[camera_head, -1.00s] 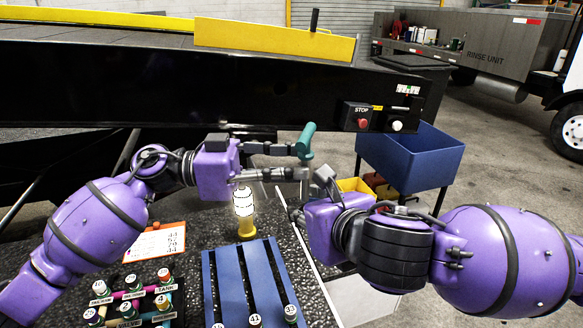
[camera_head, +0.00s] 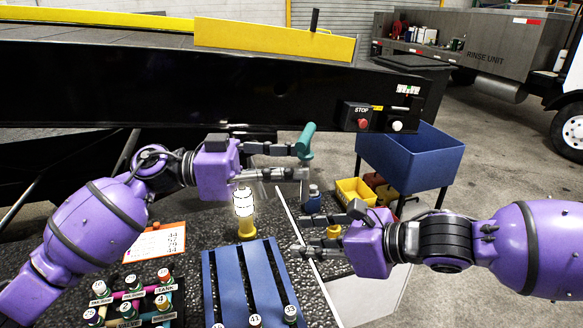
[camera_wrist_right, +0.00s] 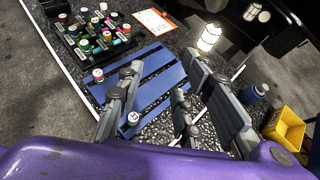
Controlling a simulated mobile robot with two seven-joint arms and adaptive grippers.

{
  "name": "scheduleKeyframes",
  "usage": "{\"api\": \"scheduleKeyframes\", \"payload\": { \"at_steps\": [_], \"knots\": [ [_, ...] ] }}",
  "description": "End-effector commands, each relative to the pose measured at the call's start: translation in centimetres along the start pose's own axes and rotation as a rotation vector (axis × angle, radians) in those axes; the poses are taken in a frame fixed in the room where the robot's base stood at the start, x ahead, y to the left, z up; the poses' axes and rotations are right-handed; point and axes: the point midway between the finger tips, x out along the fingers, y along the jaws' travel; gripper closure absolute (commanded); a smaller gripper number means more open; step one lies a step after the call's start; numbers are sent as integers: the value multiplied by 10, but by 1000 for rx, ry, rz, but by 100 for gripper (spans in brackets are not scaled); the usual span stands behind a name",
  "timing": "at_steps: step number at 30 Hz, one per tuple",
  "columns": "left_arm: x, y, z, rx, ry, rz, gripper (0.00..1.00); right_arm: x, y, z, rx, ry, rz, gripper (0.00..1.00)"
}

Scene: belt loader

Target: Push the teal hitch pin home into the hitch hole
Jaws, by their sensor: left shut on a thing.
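The teal hitch pin (camera_head: 307,141) is held upright at the tips of my left gripper (camera_head: 304,160), in front of the black loader side (camera_head: 190,95). The gripper's fingers reach rightward and are shut on the pin, which hides part of its shaft. I cannot make out the hitch hole for certain. My right gripper (camera_head: 302,236) is lower, above the dark speckled table near its right edge, with its fingers apart. The right wrist view also shows this gripper (camera_wrist_right: 165,100) open, with no pin between its fingers.
A lit lantern (camera_head: 244,203) stands below my left gripper, behind a blue slatted rack (camera_head: 228,285). A dark blue bottle (camera_head: 313,203) and yellow bin (camera_head: 355,191) stand near my right gripper. A blue tub (camera_head: 410,160) and stop button (camera_head: 363,123) are at right.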

Motion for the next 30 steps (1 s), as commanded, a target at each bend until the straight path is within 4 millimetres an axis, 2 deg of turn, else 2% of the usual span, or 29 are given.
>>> {"api": "scheduleKeyframes", "payload": {
  "at_steps": [7,14,30],
  "knots": [
    [0,0,-1,1,1,0,100,-1,-4,-5,-22,-5,36,67],
    [0,0,-1,1,1,0,100,-4,-3,-10,4,-2,-1,67],
    [0,0,-1,1,1,0,100,-28,-20,-28,120,1,-222,67]
  ]
}}
